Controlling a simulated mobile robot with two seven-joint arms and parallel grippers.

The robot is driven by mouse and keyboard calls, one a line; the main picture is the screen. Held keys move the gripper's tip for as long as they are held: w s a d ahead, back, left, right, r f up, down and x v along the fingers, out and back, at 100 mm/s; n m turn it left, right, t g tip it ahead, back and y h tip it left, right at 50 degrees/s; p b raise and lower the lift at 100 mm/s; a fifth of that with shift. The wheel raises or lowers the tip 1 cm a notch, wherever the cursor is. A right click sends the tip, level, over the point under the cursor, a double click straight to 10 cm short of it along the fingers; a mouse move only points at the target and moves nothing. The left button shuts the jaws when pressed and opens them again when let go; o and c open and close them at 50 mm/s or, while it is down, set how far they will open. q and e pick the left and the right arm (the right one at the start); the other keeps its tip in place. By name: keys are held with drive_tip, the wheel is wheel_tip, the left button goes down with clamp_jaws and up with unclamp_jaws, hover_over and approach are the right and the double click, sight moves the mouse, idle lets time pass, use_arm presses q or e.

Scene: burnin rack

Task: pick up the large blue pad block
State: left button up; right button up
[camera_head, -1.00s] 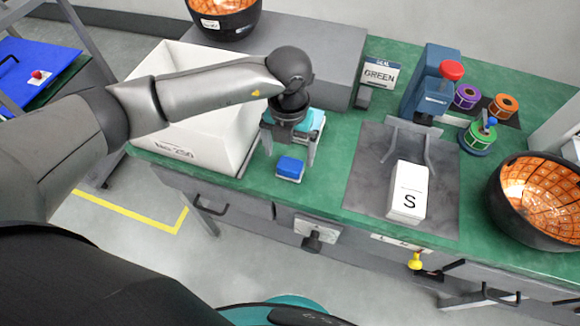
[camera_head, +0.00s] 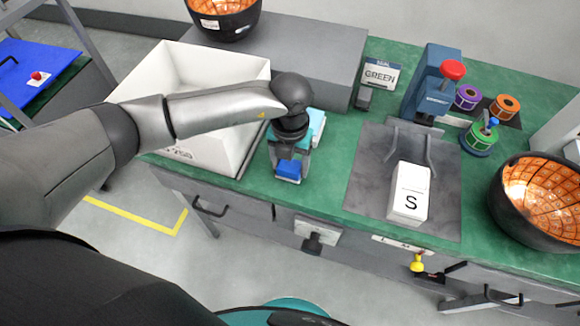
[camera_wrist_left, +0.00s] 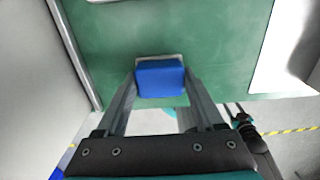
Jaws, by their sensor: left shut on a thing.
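The blue pad block (camera_head: 288,169) has a blue top on a pale base and stands on the green table just right of the white bin. My left gripper (camera_head: 287,175) points down over it, one finger on each side, and is shut on it. In the left wrist view the blue block (camera_wrist_left: 160,78) sits between the fingertips of the left gripper (camera_wrist_left: 159,85). I cannot tell whether its base still touches the table.
The white bin (camera_head: 236,165) stands close on the left. A teal-topped thing (camera_head: 317,124) is partly hidden behind my gripper. A grey mat (camera_head: 363,185) with a white box marked S (camera_head: 409,195) lies to the right. The green table (camera_head: 325,185) is clear around the block.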

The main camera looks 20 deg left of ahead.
sight(290, 164)
use_arm(q)
drive_tip(key=c, duration=0.7)
drive_tip(key=shift+r, duration=0.1)
wheel_tip(290, 164, up, 20)
drive_tip(key=p, duration=0.2)
drive_tip(key=shift+p, duration=0.35)
drive_tip(key=o, duration=0.9)
drive_tip(key=shift+c, duration=0.2)
drive_tip(key=c, duration=0.7)
